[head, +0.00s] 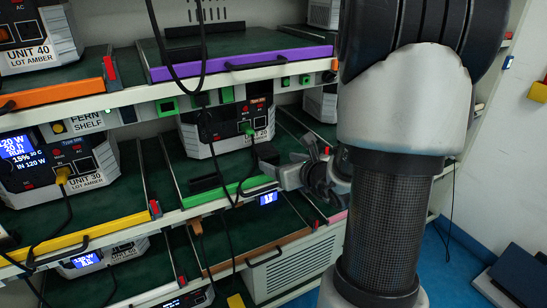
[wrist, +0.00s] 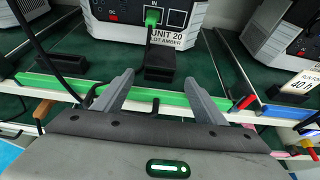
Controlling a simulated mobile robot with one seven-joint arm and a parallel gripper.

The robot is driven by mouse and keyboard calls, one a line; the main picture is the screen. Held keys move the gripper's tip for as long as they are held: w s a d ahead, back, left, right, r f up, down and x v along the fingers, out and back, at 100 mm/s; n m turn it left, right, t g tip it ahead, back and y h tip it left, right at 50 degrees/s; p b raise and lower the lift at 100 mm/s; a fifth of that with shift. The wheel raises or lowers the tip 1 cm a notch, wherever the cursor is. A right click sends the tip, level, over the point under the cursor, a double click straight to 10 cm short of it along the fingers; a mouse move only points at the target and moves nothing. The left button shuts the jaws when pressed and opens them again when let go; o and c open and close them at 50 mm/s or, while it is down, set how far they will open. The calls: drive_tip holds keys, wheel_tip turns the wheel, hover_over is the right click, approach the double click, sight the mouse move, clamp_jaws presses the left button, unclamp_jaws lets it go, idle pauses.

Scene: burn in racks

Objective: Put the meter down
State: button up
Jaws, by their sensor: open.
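My gripper (head: 268,172) is open, with its two grey fingers apart (wrist: 158,92) and nothing held between them. It points at the green-edged shelf (wrist: 55,88), in front of the unit labelled UNIT 20 (wrist: 170,15). A black block (wrist: 159,65) stands on the dark green shelf surface just beyond the fingertips, apart from them as far as I can see. I cannot tell for certain whether this block is the meter. In the head view, a small blue display reading about 17 (head: 268,198) shows just below the green edge.
Black cables hang in front of the shelves (head: 205,110); one runs from a green plug (wrist: 152,17) on UNIT 20. A purple-edged shelf (head: 240,64) lies above.

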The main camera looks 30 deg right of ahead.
drive_tip(key=v, duration=0.5)
drive_tip(key=shift+p, duration=0.35)
